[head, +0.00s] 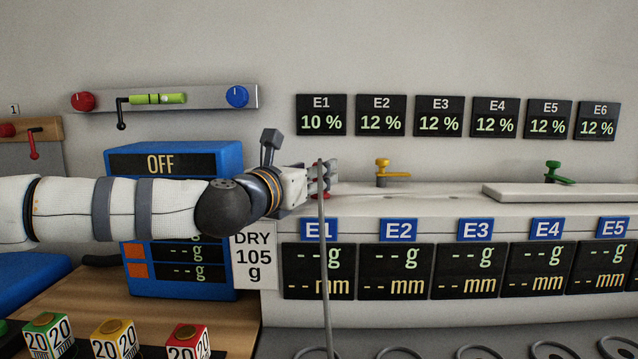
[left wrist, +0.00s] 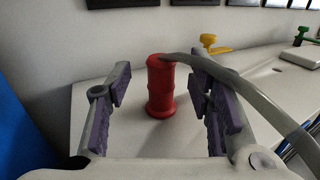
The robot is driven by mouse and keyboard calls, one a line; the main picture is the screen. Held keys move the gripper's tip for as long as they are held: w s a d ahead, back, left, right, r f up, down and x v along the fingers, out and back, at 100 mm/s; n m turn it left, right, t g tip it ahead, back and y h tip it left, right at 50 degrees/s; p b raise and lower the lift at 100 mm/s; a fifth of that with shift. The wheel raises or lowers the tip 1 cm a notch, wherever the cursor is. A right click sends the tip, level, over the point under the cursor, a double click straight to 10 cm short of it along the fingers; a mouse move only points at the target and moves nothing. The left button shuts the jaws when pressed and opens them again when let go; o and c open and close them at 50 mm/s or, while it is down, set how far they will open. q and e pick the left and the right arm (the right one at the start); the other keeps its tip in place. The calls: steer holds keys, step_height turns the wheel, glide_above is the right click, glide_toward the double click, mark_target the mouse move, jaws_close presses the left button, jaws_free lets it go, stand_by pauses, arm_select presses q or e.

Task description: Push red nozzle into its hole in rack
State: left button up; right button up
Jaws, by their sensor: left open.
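The red nozzle (left wrist: 160,88) stands upright on the white rack top (left wrist: 112,135) in the left wrist view, with a grey hose (left wrist: 262,92) running from its top to the right. In the head view only a little red of it (head: 320,195) shows beneath the fingers. My left gripper (head: 325,180) is open, and its purple-padded fingers lie to either side of the nozzle (left wrist: 161,82) with gaps visible. The hole under the nozzle is hidden, so I cannot tell how deep it sits. My right gripper is not in view.
A yellow nozzle (head: 382,172) and a green nozzle (head: 555,172) stand farther right on the rack. A raised pale slab (head: 570,191) lies at the right. The grey hose (head: 324,270) hangs in front of the displays. A blue scale unit (head: 172,150) stands behind my left arm.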

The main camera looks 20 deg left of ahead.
arm_select(q)
steer(key=w, duration=0.3)
steer(key=shift+w+d, duration=0.15)
steer(key=shift+d, duration=0.25)
jaws_close()
steer(key=shift+r, duration=0.1)
